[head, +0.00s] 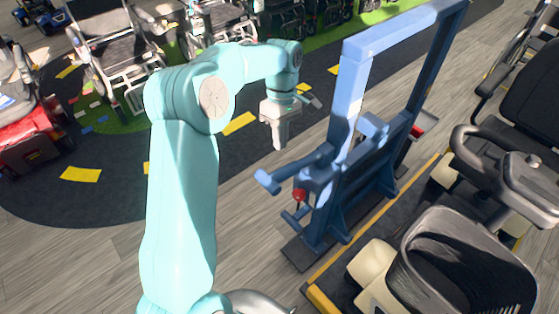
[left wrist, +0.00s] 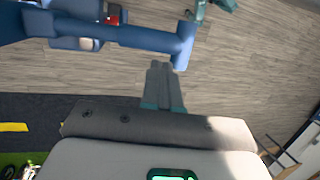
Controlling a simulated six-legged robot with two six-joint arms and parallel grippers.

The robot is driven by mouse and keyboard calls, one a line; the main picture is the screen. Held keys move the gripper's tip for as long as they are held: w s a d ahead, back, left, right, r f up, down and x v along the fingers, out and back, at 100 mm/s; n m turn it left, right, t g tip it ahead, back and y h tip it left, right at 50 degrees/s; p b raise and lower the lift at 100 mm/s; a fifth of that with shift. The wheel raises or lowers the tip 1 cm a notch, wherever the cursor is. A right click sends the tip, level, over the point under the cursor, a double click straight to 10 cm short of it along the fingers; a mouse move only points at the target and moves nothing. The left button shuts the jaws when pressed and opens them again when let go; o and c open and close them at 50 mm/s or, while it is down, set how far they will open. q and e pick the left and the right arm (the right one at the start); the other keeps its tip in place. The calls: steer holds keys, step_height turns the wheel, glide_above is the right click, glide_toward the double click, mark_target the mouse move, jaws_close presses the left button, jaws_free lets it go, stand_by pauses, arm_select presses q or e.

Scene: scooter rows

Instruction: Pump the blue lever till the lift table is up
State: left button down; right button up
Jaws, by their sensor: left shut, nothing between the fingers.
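The blue lever (head: 295,168) sticks out to the left from a blue upright frame (head: 350,100) and ends in a short crossbar. The lever also shows in the left wrist view (left wrist: 135,36), with its crossbar at the right end. My left gripper (head: 280,146) points down, shut and empty, above and beside the lever's end. In the left wrist view the closed fingertips (left wrist: 162,66) appear just below the crossbar; I see no clear contact. The lift table (head: 375,212), a dark platform with a yellow edge, looks low beside the frame. My right gripper is out of view.
A scooter with a black seat (head: 455,260) and tiller (head: 510,180) stands on the platform. A red knob (head: 299,195) sits under the lever. Wheelchairs (head: 110,55) and a red scooter (head: 30,125) stand at the back left. Floor left of the frame is clear.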

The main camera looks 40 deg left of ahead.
mark_target(279, 171)
arm_select(q)
steer(key=x, duration=0.7)
steer(key=shift+p, duration=0.4)
steer(key=shift+s, duration=0.1)
